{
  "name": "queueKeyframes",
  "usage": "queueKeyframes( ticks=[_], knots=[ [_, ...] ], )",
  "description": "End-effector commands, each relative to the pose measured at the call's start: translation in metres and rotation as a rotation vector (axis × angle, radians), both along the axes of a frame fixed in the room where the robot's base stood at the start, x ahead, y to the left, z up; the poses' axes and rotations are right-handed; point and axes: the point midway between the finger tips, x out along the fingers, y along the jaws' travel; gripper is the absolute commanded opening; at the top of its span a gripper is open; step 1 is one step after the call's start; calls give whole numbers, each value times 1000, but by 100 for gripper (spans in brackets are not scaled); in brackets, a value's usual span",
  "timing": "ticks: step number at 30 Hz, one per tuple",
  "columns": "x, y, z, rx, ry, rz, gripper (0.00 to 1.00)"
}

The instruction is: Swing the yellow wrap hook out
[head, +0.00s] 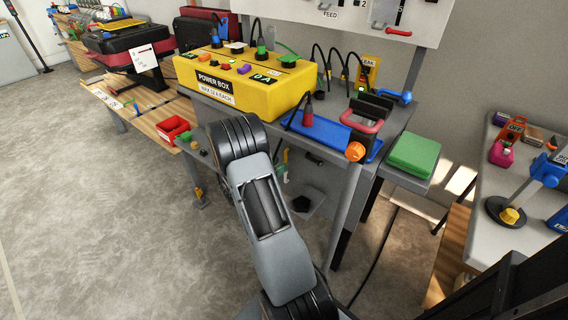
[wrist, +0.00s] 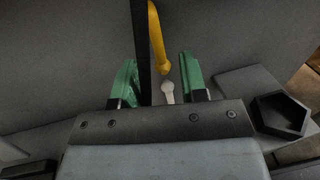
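The yellow wrap hook (wrist: 157,42) shows in the wrist view as a slim yellow bar coming down from the top edge, with a rounded lower end. My gripper (wrist: 158,75) has two green fingertips standing apart, one on each side of the hook's line. The hook's lower end lies between them, nearer the right finger, with visible gaps on both sides. I cannot tell its depth relative to the fingertips. In the head view my arm reaches below the bench top, and the gripper there is mostly hidden; a small yellow bit shows beside it.
A black strip (wrist: 141,50) runs beside the hook, and a pale round-ended piece (wrist: 168,92) sits below it. Open floor lies left.

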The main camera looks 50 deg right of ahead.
Motion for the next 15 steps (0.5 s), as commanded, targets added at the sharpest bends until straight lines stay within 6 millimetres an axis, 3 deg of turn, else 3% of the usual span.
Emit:
queueKeyframes(
  ticks=[6,15],
  knots=[
    [-3,-22,0,0,0,-2,40],
    [-3,-29,0,1,0,1,40]
  ],
)
